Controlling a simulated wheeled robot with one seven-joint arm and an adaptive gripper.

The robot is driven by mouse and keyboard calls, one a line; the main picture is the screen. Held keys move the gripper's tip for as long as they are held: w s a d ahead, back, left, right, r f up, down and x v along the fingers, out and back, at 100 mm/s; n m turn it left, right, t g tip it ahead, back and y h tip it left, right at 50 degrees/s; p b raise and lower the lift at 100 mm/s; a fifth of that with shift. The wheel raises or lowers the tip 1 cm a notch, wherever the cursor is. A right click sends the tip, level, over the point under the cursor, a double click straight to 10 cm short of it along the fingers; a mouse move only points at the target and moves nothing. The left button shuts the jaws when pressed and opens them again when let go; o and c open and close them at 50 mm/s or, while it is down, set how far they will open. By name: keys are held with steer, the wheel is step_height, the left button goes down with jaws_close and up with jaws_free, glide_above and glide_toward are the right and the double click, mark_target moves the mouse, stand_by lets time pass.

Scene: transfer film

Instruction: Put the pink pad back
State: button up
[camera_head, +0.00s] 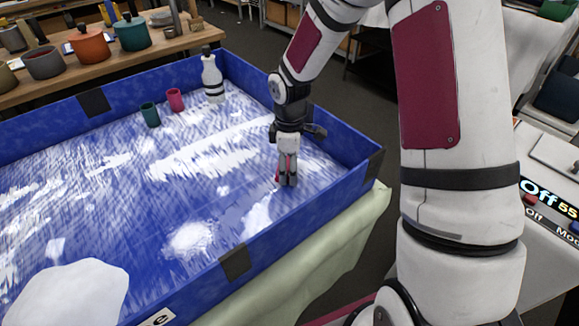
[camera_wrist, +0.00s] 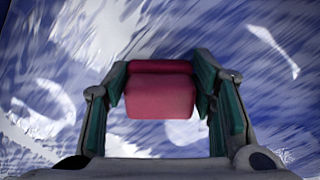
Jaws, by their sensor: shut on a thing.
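The pink pad (camera_wrist: 160,95) shows in the wrist view as a red-pink block between the two fingers of my gripper (camera_wrist: 161,78). The fingers press on its left and right sides. In the head view my gripper (camera_head: 288,182) points down inside the blue-walled tray (camera_head: 320,212), near its right side. Only thin slivers of pink show around the fingers there, and the rest of the pad is hidden. I cannot tell whether the pad touches the tray floor.
A green cup (camera_head: 150,115), a pink cup (camera_head: 175,100) and a white bottle (camera_head: 212,78) stand at the tray's back. A white shape (camera_head: 70,295) lies at the front left. The tray's middle is free. Pots, including an orange one (camera_head: 89,46), stand on a wooden bench behind.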

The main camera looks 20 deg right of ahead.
steer(key=shift+f, duration=0.15)
steer(key=o, duration=1.3)
step_height(320, 180, up, 12)
steer(key=p, duration=0.2)
steer(key=s+r+m+t+h, duration=0.1)
steer(key=s+r+m, duration=0.5)
steer(key=s+r, duration=0.8)
steer(key=s+m, duration=0.2)
steer(key=s, duration=0.4)
steer(key=s+m, duration=0.2)
steer(key=s, duration=0.3)
steer(key=s+a+m+t+y, duration=0.1)
steer(key=s+m, duration=0.1)
steer(key=s, duration=0.4)
steer(key=shift+s+r+m, duration=0.3)
steer(key=shift+r, duration=0.05)
